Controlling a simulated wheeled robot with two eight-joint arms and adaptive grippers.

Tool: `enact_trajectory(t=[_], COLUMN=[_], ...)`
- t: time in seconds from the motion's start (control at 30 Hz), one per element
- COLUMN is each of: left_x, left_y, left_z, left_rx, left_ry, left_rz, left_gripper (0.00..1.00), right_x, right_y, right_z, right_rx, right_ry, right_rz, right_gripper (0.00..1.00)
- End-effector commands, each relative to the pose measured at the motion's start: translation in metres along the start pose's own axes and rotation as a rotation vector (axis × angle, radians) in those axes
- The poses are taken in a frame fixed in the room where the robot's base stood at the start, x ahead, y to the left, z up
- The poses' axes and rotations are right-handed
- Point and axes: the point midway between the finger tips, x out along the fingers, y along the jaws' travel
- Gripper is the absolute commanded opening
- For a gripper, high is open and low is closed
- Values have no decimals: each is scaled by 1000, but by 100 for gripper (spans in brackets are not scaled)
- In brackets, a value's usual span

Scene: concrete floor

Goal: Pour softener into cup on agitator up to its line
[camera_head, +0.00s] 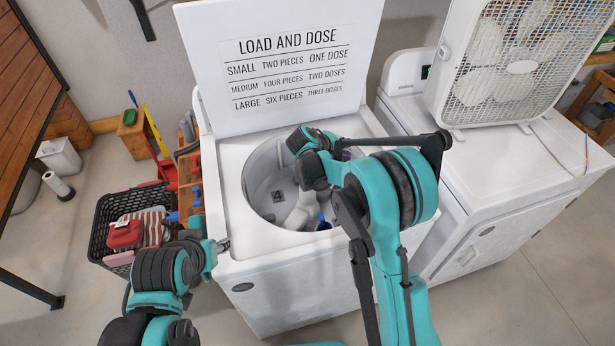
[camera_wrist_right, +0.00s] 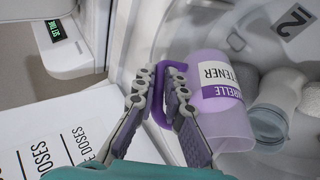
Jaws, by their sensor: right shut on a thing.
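A translucent purple softener bottle (camera_wrist_right: 218,100) with a purple handle shows in the right wrist view, tilted over the open washer tub (camera_head: 262,190). My right gripper (camera_wrist_right: 168,88) is shut on its handle. In the wrist view a clear grey-blue cup (camera_wrist_right: 268,124) sits beside the bottle's lower end, at the white agitator. Its line and any liquid level are not readable. In the head view the agitator (camera_head: 298,218) shows low in the tub, and my right arm hides most of the bottle. My left gripper (camera_head: 222,245) is at the washer's front left; its fingers are too small to judge.
The raised lid (camera_head: 285,110) carries a load-and-dose chart. A dryer (camera_head: 500,170) with a box fan (camera_head: 510,65) on it stands at the right. A black laundry basket (camera_head: 105,215) with clothes is on the floor at the left. Light fabric lies in the tub.

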Motion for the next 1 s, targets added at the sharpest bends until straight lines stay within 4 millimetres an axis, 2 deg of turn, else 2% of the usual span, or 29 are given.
enact_trajectory(t=[1.0], left_x=[3], left_y=[0], left_z=[2], left_rx=[0], left_ry=[0], left_rz=[0], left_gripper=[40], right_x=[0], right_y=[3], right_z=[1], right_rx=[-24], right_ry=[-11], right_rz=[57], right_gripper=[0])
